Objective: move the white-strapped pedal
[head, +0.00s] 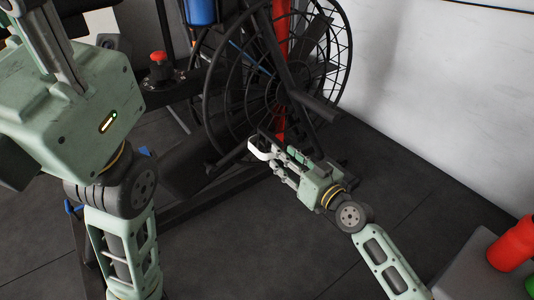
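The pedal's white strap (258,149) is a pale loop low in front of the big caged wheel, near the middle of the head view. The dark pedal body is hard to make out against the dark frame. My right gripper (279,157) reaches in from the lower right, with its fingertips at the strap. The fingers overlap the pedal area, so I cannot tell whether they grip it. My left gripper (58,45) is large at the upper left, well away from the pedal. Its fingertips are at or past the picture edge.
The black exercise bike with its caged fan wheel (318,75) fills the upper middle. A red knob (158,57) and a blue cylinder (201,10) are above. A white wall (450,90) stands at right. A red bottle (512,245) is at lower right. Dark floor (260,250) is open in front.

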